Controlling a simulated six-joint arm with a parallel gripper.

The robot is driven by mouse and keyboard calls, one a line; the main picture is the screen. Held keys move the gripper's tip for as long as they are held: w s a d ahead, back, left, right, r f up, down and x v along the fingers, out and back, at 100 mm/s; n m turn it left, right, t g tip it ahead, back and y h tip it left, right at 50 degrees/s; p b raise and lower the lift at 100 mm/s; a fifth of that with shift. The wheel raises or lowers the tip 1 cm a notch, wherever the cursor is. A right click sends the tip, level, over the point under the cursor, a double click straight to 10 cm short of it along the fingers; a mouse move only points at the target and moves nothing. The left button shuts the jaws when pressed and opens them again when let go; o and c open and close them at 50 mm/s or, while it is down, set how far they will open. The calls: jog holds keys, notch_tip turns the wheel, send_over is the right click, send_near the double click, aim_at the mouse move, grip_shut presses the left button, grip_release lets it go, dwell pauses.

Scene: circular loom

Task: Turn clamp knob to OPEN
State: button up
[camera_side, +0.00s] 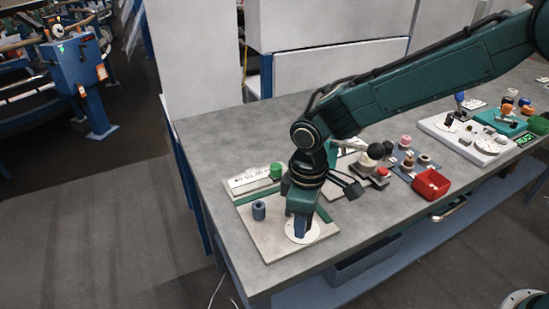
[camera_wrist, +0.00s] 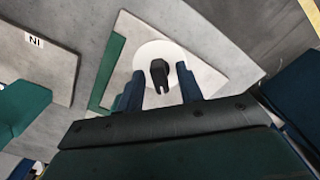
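The clamp knob (camera_wrist: 159,72) is a black bar-shaped handle on a round white dial (camera_wrist: 190,60) in the wrist view. The dial also shows in the side view (camera_side: 325,228), on a pale plate at the front left of the bench, but my gripper hides the knob there. My gripper (camera_wrist: 159,90) has its two blue fingers apart, one on each side of the knob, with gaps between fingers and knob. In the side view, my gripper (camera_side: 301,230) points down over the dial. No OPEN marking is readable.
An "IN" label (camera_wrist: 35,41) shows at upper left in the wrist view.

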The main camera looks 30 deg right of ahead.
jog(key=shift+r, duration=3.45)
jog(key=o, duration=0.7)
jog(key=shift+c, duration=0.2)
jog(key=o, duration=0.7)
jog(key=shift+w+r+m, duration=0.15)
jog(key=shift+w+m, duration=0.05)
jog(key=shift+m, duration=0.3)
jog(key=shift+o, duration=0.2)
jog(key=m, duration=0.1)
jog(key=w+r+m, duration=0.1)
jog(key=shift+w+d+m+y, duration=0.1)
jog(key=shift+m+y, duration=0.2)
jog(key=shift+y, duration=0.1)
jog(key=w+d+r+m+y, duration=0.2)
jog(key=r+m, duration=0.4)
jog(key=m, duration=0.5)
jog(key=w+d+r+m+y, duration=0.1)
jog(key=w+d+r+m, duration=0.3)
jog(key=m, duration=0.8)
jog(key=shift+w+d+r+y, duration=0.15)
jog(key=shift+d+r+y, duration=0.25)
jog(key=shift+d+r, duration=1)
